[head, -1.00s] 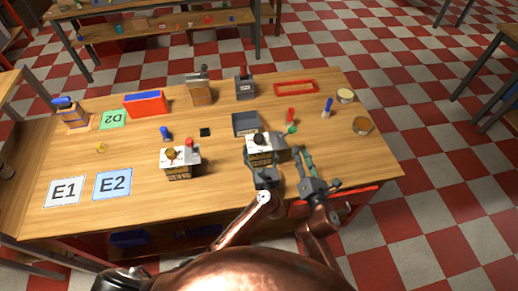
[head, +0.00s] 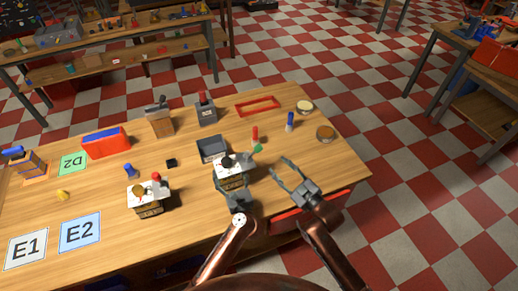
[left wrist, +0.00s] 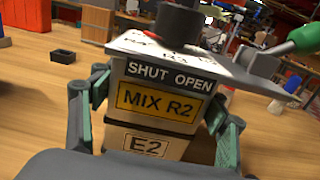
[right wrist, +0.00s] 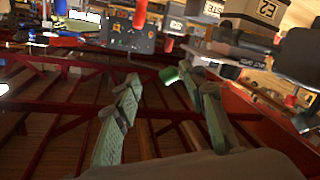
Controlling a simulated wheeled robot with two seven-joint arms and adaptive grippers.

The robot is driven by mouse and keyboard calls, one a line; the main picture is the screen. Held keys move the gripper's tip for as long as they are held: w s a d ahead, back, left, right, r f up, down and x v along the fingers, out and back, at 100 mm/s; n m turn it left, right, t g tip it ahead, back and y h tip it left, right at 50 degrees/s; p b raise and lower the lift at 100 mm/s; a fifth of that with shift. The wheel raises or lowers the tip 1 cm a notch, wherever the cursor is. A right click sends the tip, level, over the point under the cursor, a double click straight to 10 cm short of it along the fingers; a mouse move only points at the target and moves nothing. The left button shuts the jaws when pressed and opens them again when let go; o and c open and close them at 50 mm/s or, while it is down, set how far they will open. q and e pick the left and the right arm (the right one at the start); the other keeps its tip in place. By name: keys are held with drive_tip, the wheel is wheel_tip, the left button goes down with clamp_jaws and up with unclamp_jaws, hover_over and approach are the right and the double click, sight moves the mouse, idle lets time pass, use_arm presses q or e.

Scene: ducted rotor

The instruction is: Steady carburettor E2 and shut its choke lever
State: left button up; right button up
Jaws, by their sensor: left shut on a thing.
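Carburettor E2 (head: 231,181) stands upright near the table's front edge. It is a white-topped block with a black knob; the left wrist view shows its "E2" label (left wrist: 146,146) and "SHUT OPEN" marking. My left gripper (head: 235,188) is shut on its body, one finger on each side. The choke lever is a grey arm with a green tip (head: 257,148), sticking out past the OPEN side; the tip also shows in the left wrist view (left wrist: 304,38). My right gripper (head: 284,166) is open and empty, right of the green tip and apart from it. It also shows in the right wrist view (right wrist: 165,86).
A similar unit with a red-tipped lever (head: 148,204) stands to the left. A grey tray (head: 212,150) lies just behind E2, with a red peg (head: 254,134) and blue peg (head: 290,121) to the right.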

sight(261, 150)
drive_tip(key=w+a+m+y, duration=0.1)
drive_tip(key=w+a+m, duration=0.1)
drive_tip(key=a+m, duration=0.1)
drive_tip(key=w+a+r+m+g+y, duration=0.1)
drive_tip(key=w+a+m, duration=0.1)
drive_tip(key=m, duration=0.3)
drive_tip(key=w+a+r+m, duration=0.1)
drive_tip(key=w+a+m, duration=0.2)
drive_tip(key=m, duration=0.2)
drive_tip(key=shift+w+a+r+g+y, duration=0.2)
drive_tip(key=shift+w+a+g+y, duration=0.1)
drive_tip(key=shift+w+a+y, duration=0.1)
drive_tip(key=shift+c, duration=0.5)
clamp_jaws()
